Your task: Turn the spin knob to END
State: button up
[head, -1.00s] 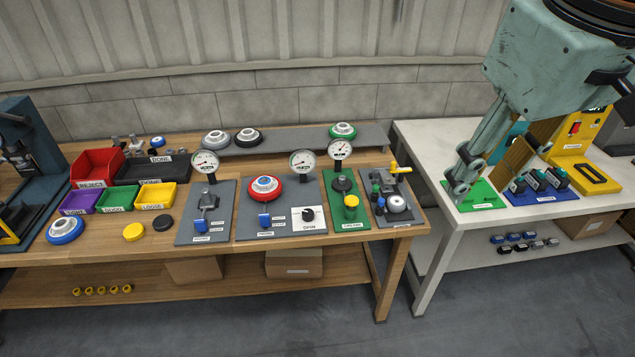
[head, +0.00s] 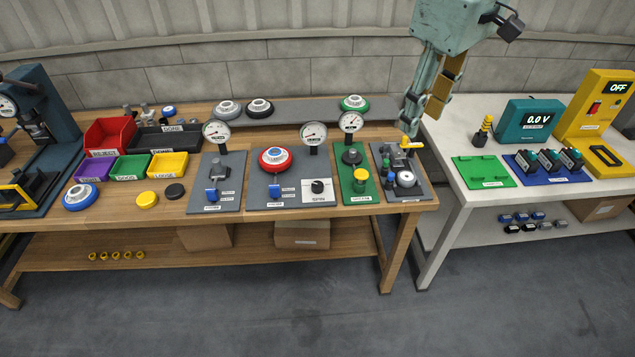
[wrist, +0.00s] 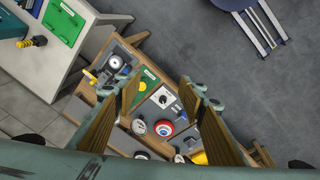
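A black knob (head: 318,186) sits on a small white panel (head: 318,199) at the right of a grey fixture plate on the wooden bench; its label is too small to read. I cannot tell the knob's setting. The knob also shows in the wrist view (wrist: 162,98), between and beyond my fingers.
A red and white round part (head: 274,158) and a blue-handled clamp share the knob's plate. Gauges (head: 313,134) on posts stand behind. A green plate (head: 356,190) and a yellow-handled fixture (head: 405,180) lie to the right. A white table (head: 450,215) stands farther right.

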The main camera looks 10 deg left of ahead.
jog(key=w+a+f+n, duration=0.3)
jog(key=w+a+f, duration=0.2)
jog(key=w+a, duration=0.15)
jog(key=n+g+p, duration=0.2)
jog(key=n, duration=0.6)
send_over(317, 184)
notch_tip(317, 184, down, 24)
jog(key=shift+d, duration=0.1)
jog(key=shift+f+b, duration=0.75)
jog(key=shift+f, duration=6.1)
